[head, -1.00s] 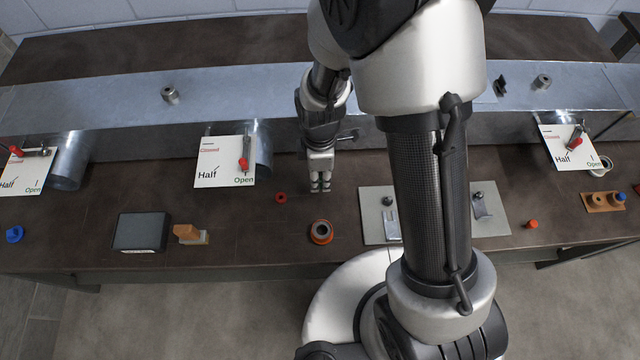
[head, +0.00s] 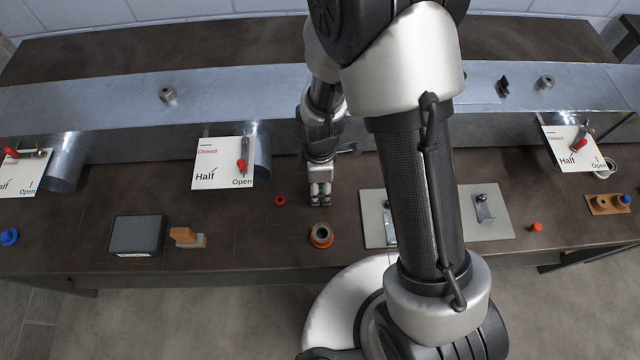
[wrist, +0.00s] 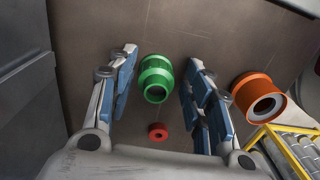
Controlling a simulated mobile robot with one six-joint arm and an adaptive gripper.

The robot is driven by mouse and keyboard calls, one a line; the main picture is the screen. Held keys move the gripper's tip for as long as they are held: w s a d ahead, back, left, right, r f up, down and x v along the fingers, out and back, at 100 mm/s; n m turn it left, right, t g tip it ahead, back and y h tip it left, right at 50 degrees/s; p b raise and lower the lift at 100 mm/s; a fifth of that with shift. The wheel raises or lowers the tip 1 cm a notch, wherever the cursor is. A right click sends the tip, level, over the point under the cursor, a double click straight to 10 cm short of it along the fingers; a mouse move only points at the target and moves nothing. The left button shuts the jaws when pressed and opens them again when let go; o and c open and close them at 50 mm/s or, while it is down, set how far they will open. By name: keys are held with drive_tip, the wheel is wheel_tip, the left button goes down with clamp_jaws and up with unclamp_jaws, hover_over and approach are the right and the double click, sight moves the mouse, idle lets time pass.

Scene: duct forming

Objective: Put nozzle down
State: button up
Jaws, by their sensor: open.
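A green nozzle (wrist: 156,78) shows in the wrist view between the two fingers of my gripper (wrist: 160,92). The fingers are open, with a gap on each side of the nozzle. It appears to be on the brown bench top, though its contact with the bench is not clear. In the head view my gripper (head: 320,200) points down over the bench, and I cannot make out the green nozzle there. An orange nozzle (head: 321,235) stands nearer the bench's front edge; it also shows right of the fingers in the wrist view (wrist: 258,98).
A red ring (head: 280,200) lies left of my gripper. A grey plate with clips (head: 490,215) lies to the right. A dark box (head: 138,235) and an orange-brown block (head: 185,236) lie to the left. A metal duct (head: 230,98) runs behind. A yellow-edged tray (wrist: 268,138) shows in the wrist view.

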drive_tip(key=shift+r, duration=0.1)
wheel_tip(320, 180, up, 20)
drive_tip(key=d+r+m+t+p, duration=0.1)
drive_tip(key=d+m+p, duration=0.2)
drive_tip(key=m+p, duration=0.1)
drive_tip(key=s+d+r+m+t, duration=0.2)
drive_tip(key=s+d+r+m, duration=0.2)
drive_tip(key=s+r+m, duration=0.2)
drive_tip(key=s+d+r+m+t, duration=0.2)
drive_tip(key=s+d+r+m, duration=0.1)
drive_tip(key=s+r+m, duration=0.4)
drive_tip(key=shift+s+d+r+m, duration=0.35)
drive_tip(key=shift+s+r, duration=0.1)
drive_tip(key=shift+r, duration=0.25)
idle(0.5)
